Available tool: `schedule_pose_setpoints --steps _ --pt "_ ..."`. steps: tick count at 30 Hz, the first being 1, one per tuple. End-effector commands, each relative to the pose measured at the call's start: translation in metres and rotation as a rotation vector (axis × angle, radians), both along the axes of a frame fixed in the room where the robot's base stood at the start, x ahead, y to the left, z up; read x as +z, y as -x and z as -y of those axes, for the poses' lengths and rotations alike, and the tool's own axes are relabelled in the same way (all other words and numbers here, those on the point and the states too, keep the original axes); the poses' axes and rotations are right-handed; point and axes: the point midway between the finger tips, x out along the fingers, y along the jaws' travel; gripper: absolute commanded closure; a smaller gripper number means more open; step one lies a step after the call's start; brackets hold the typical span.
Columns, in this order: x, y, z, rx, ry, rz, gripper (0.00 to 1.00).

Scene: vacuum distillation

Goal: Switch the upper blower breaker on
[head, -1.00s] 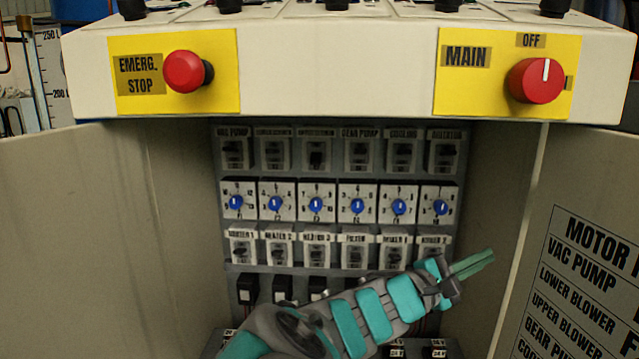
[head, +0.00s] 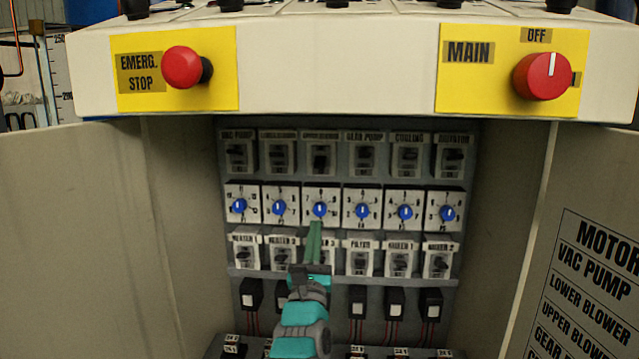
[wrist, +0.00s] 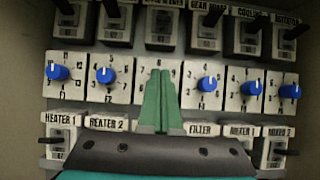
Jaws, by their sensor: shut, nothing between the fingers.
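The upper blower breaker (head: 320,157) is the third switch from the left in the top row inside the cabinet. Its small label is blurred. Its black toggle looks lower than those of its neighbours. It also shows at the top of the wrist view (wrist: 165,27), straight beyond my fingers. My gripper (head: 316,226) is shut and empty, with green fingers pointing up and into the cabinet. In the head view its tips overlap the lower edge of the third blue dial, below the breaker. In the wrist view the fingers (wrist: 160,76) hide that dial. I see no contact with the breaker.
Breakers for the vac pump (head: 238,153) and gear pump (head: 365,156) share the top row. A row of blue dials (head: 362,211) lies below, then heater, filter and mixer breakers (head: 399,258). Cabinet doors (head: 75,230) stand open at both sides. A red emergency stop (head: 182,67) is above.

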Motion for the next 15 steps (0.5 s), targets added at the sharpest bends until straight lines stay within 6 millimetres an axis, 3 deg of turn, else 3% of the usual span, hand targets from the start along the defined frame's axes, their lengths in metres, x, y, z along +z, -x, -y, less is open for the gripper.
schedule_pose_setpoints --steps 8,15 --pt "0.006 -0.009 0.003 -0.004 -0.003 0.000 1.00" --pt "0.020 -0.032 0.003 -0.002 -0.004 0.000 1.00"
